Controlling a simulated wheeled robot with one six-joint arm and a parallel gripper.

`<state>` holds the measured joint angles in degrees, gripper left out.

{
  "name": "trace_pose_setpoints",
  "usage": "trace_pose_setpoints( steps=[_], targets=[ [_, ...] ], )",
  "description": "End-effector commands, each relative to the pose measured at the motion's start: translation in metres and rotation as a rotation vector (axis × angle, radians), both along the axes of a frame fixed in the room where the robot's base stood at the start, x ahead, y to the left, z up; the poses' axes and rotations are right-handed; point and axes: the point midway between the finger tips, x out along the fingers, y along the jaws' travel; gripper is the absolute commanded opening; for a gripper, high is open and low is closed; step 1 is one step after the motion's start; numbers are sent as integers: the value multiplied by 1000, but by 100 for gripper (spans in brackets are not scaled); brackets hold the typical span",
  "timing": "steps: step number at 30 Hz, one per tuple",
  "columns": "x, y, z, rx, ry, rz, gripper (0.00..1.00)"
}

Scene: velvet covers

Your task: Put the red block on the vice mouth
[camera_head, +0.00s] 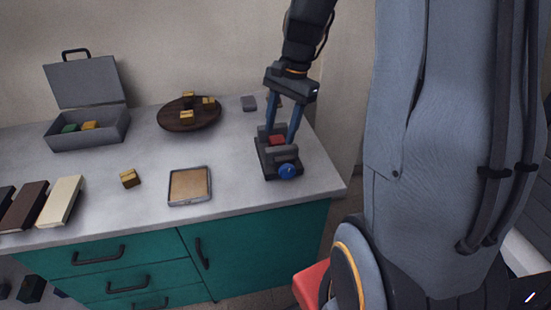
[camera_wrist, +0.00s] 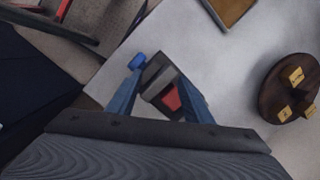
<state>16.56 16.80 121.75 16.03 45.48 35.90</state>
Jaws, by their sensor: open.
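The red block (camera_head: 277,141) sits at the mouth of the vice (camera_head: 264,160), between its grey jaws. The vice is dark with a blue knob (camera_head: 288,171) and stands near the right end of the counter. My gripper (camera_head: 280,138) points down over the vice, with its blue fingers apart on either side of the block. In the wrist view the red block (camera_wrist: 172,99) shows between the spread fingers, next to a grey jaw of the vice (camera_wrist: 160,83). I cannot tell whether the fingertips touch the block.
A round dark board (camera_head: 190,120) with yellow blocks stands behind. An open grey case (camera_head: 88,130) holds a green and a yellow block at the left. A square tray (camera_head: 190,200), a yellow block (camera_head: 130,178) and book-like slabs (camera_head: 60,201) lie nearer the front edge.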

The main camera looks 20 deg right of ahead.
Motion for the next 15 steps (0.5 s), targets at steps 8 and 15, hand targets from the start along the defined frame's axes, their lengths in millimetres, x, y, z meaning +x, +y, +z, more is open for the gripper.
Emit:
trace_pose_setpoints(
  steps=[8,15],
  targets=[
    [-103,74,-22,-196,-143,911,46],
    [-125,84,-27,-230,-175,1124,46]
  ],
)
